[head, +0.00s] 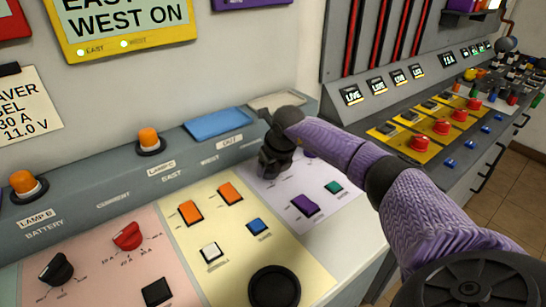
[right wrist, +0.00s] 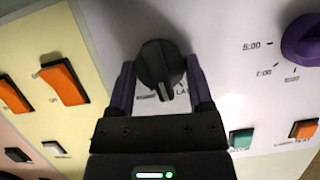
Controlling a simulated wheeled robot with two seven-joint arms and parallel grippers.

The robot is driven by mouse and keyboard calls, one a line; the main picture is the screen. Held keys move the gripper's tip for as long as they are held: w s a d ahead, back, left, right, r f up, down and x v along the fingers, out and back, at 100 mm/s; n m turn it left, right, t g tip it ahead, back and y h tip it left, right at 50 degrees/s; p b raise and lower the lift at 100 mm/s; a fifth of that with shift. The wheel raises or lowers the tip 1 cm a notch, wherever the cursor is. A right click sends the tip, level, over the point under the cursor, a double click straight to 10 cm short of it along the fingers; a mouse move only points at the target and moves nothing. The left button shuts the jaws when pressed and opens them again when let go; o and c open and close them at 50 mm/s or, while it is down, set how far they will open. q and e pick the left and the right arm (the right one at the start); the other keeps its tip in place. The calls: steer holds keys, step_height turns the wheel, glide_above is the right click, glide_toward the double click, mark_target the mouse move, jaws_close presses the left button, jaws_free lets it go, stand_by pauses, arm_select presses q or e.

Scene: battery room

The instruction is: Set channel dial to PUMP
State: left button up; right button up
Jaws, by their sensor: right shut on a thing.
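A black dial (right wrist: 157,62) with a pale pointer line sits on the lavender panel (right wrist: 215,30). Its pointer faces down in the right wrist view, toward my gripper. Small print beside the dial is partly covered, and I cannot read PUMP there. My right gripper (head: 274,165) is over the lavender panel in the head view, and its hand hides the dial there. In the right wrist view its two purple fingers (right wrist: 158,92) stand on either side of the dial, shut on it. My left gripper is out of view.
A purple knob (right wrist: 301,40) with number marks stands right of the dial. A purple switch (head: 305,206) and a green button (head: 333,187) are nearby. The yellow panel (head: 235,255) holds orange switches (head: 190,212). A blue pad (head: 217,124) lies on the ledge behind.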

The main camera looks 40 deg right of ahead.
steer(key=m+h+p, duration=0.1)
steer(key=m+p, duration=0.1)
steer(key=shift+r+m, duration=0.2)
steer(key=shift+m, duration=0.2)
steer(key=shift+a+m+g+h+p, duration=0.1)
steer(key=shift+m+g+h+p, duration=0.3)
steer(key=shift+m, duration=0.8)
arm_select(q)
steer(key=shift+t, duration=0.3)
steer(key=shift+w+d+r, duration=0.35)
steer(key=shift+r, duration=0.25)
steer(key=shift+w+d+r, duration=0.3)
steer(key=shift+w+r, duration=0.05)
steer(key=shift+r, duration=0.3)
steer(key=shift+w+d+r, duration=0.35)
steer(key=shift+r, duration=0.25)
arm_select(e)
steer(key=shift+w+f+m+h, duration=0.15)
steer(key=shift+m+h, duration=0.25)
steer(key=shift+m, duration=0.6)
steer(key=shift+g, duration=0.3)
steer(key=o, duration=1.3)
steer(key=shift+c, duration=0.2)
arm_select(q)
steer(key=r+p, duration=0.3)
steer(key=p, duration=0.1)
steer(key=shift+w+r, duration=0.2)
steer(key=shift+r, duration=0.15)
arm_select(e)
steer(key=v, duration=1)
